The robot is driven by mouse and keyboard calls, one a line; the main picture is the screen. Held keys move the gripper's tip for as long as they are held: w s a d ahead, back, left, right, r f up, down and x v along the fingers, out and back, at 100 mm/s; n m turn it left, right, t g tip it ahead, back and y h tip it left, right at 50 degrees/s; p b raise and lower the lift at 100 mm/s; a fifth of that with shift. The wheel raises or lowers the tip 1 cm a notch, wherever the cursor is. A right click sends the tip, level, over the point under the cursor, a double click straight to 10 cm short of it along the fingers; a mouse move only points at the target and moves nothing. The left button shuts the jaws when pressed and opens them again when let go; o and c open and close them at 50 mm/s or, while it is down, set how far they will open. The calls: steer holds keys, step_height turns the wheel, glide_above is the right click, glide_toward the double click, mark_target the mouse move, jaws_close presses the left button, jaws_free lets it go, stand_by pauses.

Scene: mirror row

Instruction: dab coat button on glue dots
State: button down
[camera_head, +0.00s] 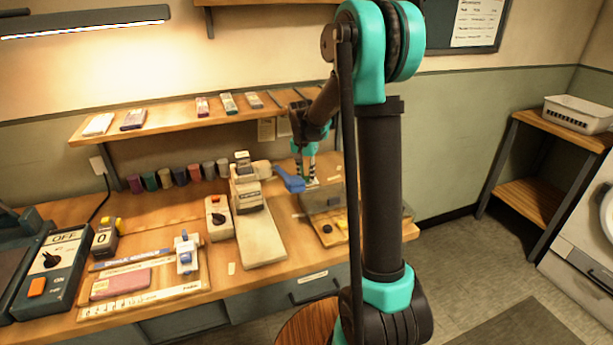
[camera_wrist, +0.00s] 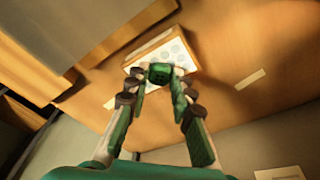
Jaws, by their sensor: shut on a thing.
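In the wrist view, my gripper (camera_wrist: 160,88) is shut on a dark green coat button (camera_wrist: 160,73) at its fingertips. The sheet of glue dots (camera_wrist: 179,50), white with pale grey round dots on a wooden block, lies just beyond and partly behind the button. I cannot tell whether the button touches it. In the head view, my gripper (camera_head: 306,178) points down at the right part of the workbench, by a blue lever-like part. The button is too small to make out there.
The workbench (camera_head: 190,270) holds a beige press-like device (camera_head: 258,225), a switch box (camera_head: 219,218) and a row of coloured spools (camera_head: 180,177) left of my gripper. A shelf (camera_head: 180,115) runs above the back. In the wrist view, a large box edge (camera_wrist: 60,35) stands close at upper left.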

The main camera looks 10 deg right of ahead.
mark_target(307, 178)
steer(key=shift+r, duration=3.3)
